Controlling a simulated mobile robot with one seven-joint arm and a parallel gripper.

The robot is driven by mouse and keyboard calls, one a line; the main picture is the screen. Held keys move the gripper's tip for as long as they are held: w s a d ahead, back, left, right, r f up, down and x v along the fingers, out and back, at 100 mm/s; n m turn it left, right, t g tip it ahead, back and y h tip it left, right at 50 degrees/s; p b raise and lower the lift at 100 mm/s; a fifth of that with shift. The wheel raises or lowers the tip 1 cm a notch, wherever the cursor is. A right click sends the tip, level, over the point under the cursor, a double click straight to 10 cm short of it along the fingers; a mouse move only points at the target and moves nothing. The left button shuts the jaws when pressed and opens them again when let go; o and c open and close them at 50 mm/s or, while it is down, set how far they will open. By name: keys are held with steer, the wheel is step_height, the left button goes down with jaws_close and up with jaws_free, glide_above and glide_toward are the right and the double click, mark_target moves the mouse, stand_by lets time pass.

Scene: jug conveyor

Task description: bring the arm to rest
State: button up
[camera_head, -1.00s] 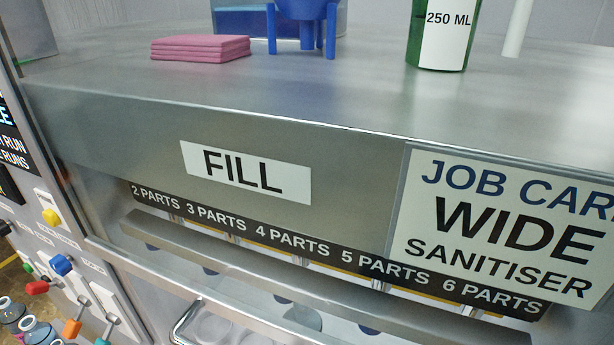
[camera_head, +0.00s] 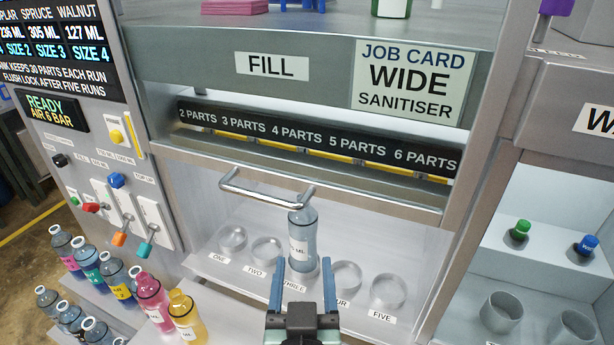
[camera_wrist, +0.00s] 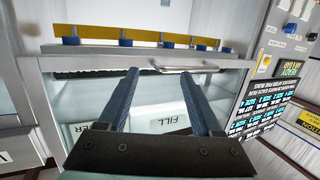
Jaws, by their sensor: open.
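My gripper (camera_head: 303,278) is open and empty at the bottom middle of the head view, its two blue fingers apart. In the wrist view the fingers (camera_wrist: 158,80) also stand apart with nothing between them. Beyond them in the head view, a clear grey bottle (camera_head: 303,245) stands upright at the place labelled THREE, under the front handle bar (camera_head: 262,192). The fingers look short of the bottle and not closed around it. The exact gap cannot be told.
Empty rings ONE (camera_head: 232,238), TWO (camera_head: 266,250) and FIVE (camera_head: 388,290) line the fill bay. Several bottles, including a pink one (camera_head: 152,298) and a yellow one (camera_head: 186,315), stand at left by the levers. A right-hand bay holds green (camera_head: 520,230) and blue (camera_head: 586,243) capped pieces.

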step_height(320, 180, up, 17)
steer(key=w+t+b, duration=0.1)
steer(key=t, duration=0.4)
steer(key=s+r+t, duration=0.3)
steer(key=s+r, duration=0.1)
steer(key=r, duration=0.6)
steer(key=s+r+t+b, duration=0.1)
steer(key=s+r+t, duration=0.2)
steer(key=r, duration=0.7)
steer(key=shift+s+d+r, duration=0.25)
steer(key=shift+s+r, duration=0.1)
steer(key=shift+s, duration=0.65)
steer(key=shift+s, duration=0.1)
